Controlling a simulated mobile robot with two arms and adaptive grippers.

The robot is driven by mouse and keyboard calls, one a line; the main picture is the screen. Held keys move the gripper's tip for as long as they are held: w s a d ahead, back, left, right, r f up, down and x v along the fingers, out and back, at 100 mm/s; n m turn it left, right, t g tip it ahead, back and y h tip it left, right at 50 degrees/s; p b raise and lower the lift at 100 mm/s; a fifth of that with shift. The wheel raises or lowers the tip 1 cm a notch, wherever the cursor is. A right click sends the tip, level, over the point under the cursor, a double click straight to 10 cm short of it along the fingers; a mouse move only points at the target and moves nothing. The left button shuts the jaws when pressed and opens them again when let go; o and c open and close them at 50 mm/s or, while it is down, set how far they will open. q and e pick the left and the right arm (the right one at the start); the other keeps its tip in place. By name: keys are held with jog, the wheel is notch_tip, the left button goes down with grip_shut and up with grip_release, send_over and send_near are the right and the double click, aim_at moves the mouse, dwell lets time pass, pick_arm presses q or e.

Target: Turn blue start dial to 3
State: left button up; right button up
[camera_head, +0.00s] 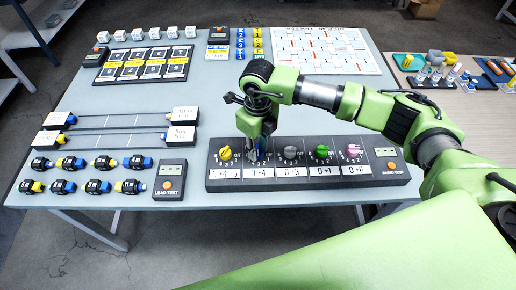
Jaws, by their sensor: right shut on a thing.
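The dark dial panel (308,184) lies near the table's front edge. My right gripper (256,156) points down over the second dial place and is shut on the blue dial (263,154), which is mostly hidden by the fingers. The dial's pointer setting cannot be read. My left gripper is not in view.
Several black-and-coloured sensors (66,186) and a lead test box (170,180) lie left of the panel. Two rail fixtures (120,119) lie behind them. A white patterned board (320,50) lies at the back. My right arm spans the table's right side.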

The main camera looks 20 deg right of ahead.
aim_at(258, 149)
jog(key=shift+r, duration=0.1)
dwell(0.4)
jog(key=o, duration=1.1)
notch_tip(258, 149, up, 12)
jog(key=shift+f, duration=0.1)
